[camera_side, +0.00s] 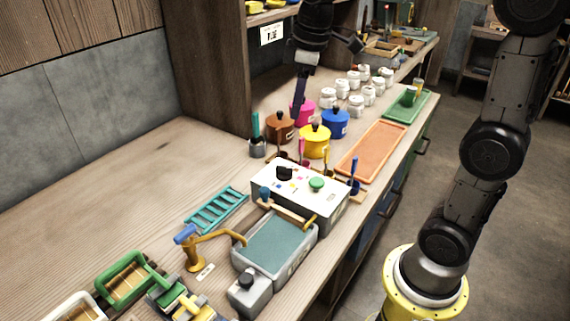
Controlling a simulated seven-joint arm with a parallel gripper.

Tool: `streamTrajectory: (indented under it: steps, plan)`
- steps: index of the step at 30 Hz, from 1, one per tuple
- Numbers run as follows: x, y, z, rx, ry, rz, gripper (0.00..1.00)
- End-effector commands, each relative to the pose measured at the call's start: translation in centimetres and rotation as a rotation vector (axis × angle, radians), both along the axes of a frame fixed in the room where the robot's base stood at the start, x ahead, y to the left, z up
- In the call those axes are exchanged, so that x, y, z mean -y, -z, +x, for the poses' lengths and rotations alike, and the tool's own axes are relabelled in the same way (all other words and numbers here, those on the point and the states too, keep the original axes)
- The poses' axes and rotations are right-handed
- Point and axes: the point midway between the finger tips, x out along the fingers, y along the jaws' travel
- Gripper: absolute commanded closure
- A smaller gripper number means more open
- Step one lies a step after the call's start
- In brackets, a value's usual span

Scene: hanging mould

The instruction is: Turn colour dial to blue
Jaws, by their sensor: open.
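The colour dial (284,173) is a black knob on the white top of a control box (335,208). Small colour marks lie around the dial, some of them blue, pink and yellow. Which mark the dial points to is too small to tell. A green button (316,184) sits to the right of the dial on the same top. My gripper (328,78) is open and empty, well behind and above the box, over the area of the coloured pots. It is apart from the dial. One dark finger hangs down near the pink pot.
Brown (280,128), pink (307,113), yellow (315,143) and blue (336,124) pots stand behind the box. A grey basin (275,244) is in front, with a yellow tap (195,253) at its left. An orange tray (372,150) lies at right.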

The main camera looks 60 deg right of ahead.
Motion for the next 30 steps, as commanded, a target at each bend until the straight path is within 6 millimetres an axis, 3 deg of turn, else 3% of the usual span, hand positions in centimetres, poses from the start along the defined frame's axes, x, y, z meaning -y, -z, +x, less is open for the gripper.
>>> streamTrajectory:
  steps: [3, 9, 20, 30]
  plan:
    - [1.8, 2.6, 3.5, -0.076, 0.007, 0.007, 0.53]
    - [3.8, 6.6, 6.2, -0.159, 0.042, 0.023, 0.53]
    - [4.4, 10.5, 6.2, -0.202, 0.058, 0.032, 0.53]
    - [4.4, 17.1, 6.1, -0.202, 0.058, 0.033, 0.53]
